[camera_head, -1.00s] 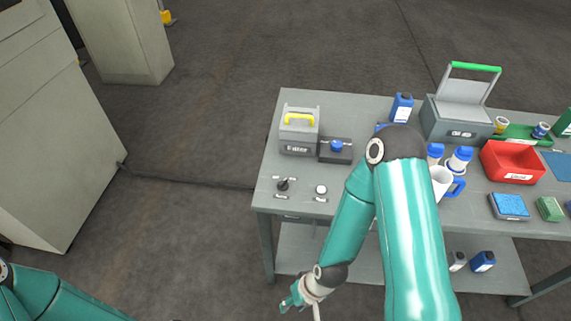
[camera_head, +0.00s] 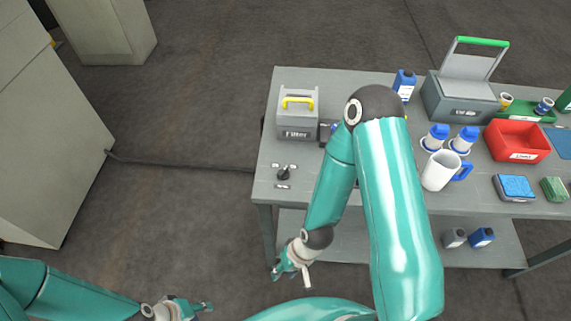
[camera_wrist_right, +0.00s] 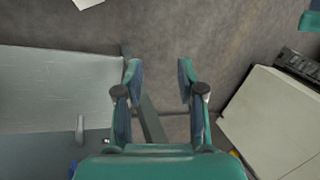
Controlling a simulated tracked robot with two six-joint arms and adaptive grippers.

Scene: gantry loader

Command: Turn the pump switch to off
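The pump switch appears to be the small black rotary knob (camera_head: 284,172) near the front left corner of the grey workbench (camera_head: 263,188), with small labels around it too small to read. My right gripper (camera_head: 290,274) hangs in front of the bench edge, below and apart from the knob. In the right wrist view the right gripper (camera_wrist_right: 158,75) is open with nothing between its fingers. I cannot make out the knob in that view. My left gripper (camera_head: 195,308) is low at the bottom of the head view, away from the bench; its finger opening is unclear.
A grey filter box (camera_head: 298,118) with a yellow handle stands behind the knob. My right arm hides part of the bench to its right. A white mug (camera_head: 438,172) and a red bin (camera_head: 515,142) stand further right.

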